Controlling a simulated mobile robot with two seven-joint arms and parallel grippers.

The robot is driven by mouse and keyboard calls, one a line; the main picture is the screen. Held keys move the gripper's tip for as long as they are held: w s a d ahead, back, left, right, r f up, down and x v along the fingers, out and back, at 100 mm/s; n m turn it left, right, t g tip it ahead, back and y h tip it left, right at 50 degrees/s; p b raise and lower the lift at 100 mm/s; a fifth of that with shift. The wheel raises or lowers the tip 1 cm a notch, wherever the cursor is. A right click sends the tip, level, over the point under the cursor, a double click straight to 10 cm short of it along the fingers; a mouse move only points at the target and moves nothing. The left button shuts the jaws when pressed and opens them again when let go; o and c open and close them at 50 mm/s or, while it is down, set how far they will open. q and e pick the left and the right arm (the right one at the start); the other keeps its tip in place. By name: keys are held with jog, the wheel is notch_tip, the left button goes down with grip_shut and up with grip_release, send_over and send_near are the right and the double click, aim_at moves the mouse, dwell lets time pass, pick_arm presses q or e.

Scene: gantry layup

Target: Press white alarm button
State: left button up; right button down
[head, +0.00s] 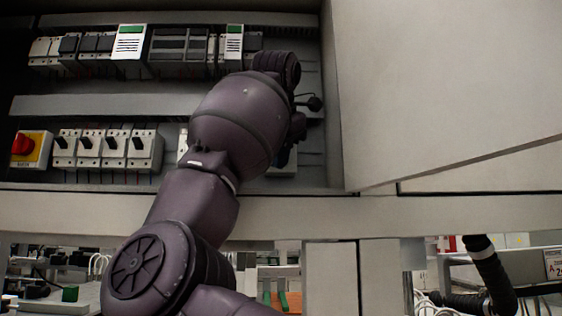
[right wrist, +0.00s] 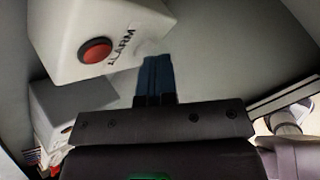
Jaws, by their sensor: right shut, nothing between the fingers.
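In the right wrist view the alarm button is a white box (right wrist: 62,40) with a red round push button (right wrist: 96,50) in a dark ring and the word ALARM beside it. My right gripper (right wrist: 157,64) is shut and empty. Its blue fingers are together, just to the right of the box in that view; I cannot tell whether they touch it. In the head view my right arm reaches into the open cabinet and hides most of the gripper. A pale box part (head: 284,168) shows behind the arm; I cannot tell if it is the alarm box. My left gripper is out of view.
The cabinet holds an upper row of modules (head: 180,46), a lower row of white breakers (head: 115,148) and a yellow box with a red rotary switch (head: 31,148). A large grey door panel (head: 440,90) stands to the right. A grey box (right wrist: 75,108) lies below the alarm box.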

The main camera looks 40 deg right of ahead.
dwell(0.5)
jog(key=shift+s+a+b, duration=0.35)
jog(key=shift+s+a, duration=0.05)
jog(key=shift+s, duration=0.2)
